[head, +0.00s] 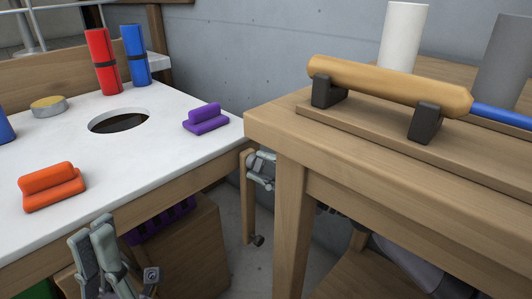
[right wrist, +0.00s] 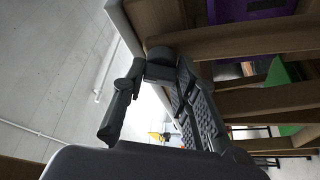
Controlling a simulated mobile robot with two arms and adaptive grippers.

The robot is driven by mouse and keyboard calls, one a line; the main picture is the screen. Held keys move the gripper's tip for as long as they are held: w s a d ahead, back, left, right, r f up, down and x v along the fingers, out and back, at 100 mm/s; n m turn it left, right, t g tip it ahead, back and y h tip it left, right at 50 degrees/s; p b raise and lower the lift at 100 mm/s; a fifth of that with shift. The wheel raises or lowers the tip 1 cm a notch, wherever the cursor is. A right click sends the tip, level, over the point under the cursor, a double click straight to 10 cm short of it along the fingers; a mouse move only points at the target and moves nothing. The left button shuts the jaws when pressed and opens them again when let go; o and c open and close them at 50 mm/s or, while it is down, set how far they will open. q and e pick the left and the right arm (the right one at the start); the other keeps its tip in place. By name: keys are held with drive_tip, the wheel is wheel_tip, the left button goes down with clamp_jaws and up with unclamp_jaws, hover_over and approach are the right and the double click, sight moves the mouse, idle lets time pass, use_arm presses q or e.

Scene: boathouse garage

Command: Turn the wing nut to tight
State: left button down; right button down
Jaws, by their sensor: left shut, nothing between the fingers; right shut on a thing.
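In the right wrist view my right gripper (right wrist: 160,75) has its fingertips closed on a dark, blocky piece (right wrist: 160,69), apparently the wing nut, against a wooden beam. Its wings and turned angle cannot be made out. In the head view my right gripper (head: 260,168) is low in the gap by the corner of the wooden bench (head: 268,122), beside a wooden post (head: 247,205); the wing nut cannot be picked out there. My left gripper (head: 91,232) is shut and empty, fingers up, in front of the white-topped table's front edge.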

drive_tip(key=shift+m+p, duration=0.5)
drive_tip(key=shift+m, duration=0.1)
drive_tip(key=shift+f, duration=0.1)
drive_tip(key=c, duration=1.3)
unclamp_jaws()
drive_tip(key=v, duration=1.2)
drive_tip(key=shift+s+a+f, duration=0.1)
drive_tip(key=shift+s, duration=0.05)
